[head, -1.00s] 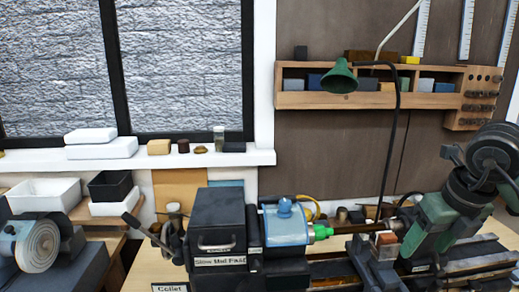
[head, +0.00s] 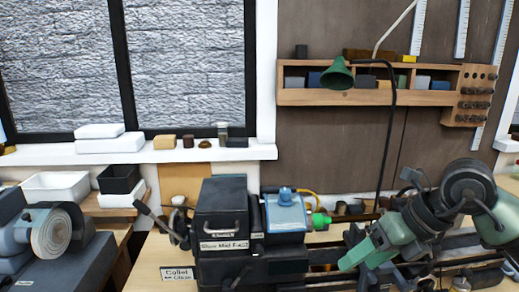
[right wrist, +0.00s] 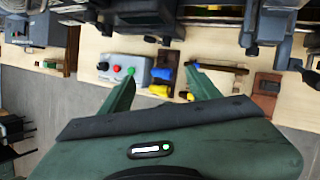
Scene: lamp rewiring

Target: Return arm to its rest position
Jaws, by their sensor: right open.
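My right arm (head: 466,190) comes in from the right in the head view. Its green right gripper (head: 352,250) hangs over the right part of the lathe (head: 222,225), pointing down and left. In the right wrist view the two green fingers of the right gripper (right wrist: 160,85) stand wide apart with nothing between them. Beyond the fingertips lie a grey control box (right wrist: 125,69) with red and green buttons and some yellow and blue pieces (right wrist: 160,82) on the wooden bench. I cannot tell whether the gripper touches anything. My left gripper is not in view.
A green lamp shade (head: 338,74) hangs on a dark bent stem behind the lathe. A wooden wall rack (head: 434,99) holds blocks. A bench grinder (head: 45,234) and white trays (head: 55,187) stand at left.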

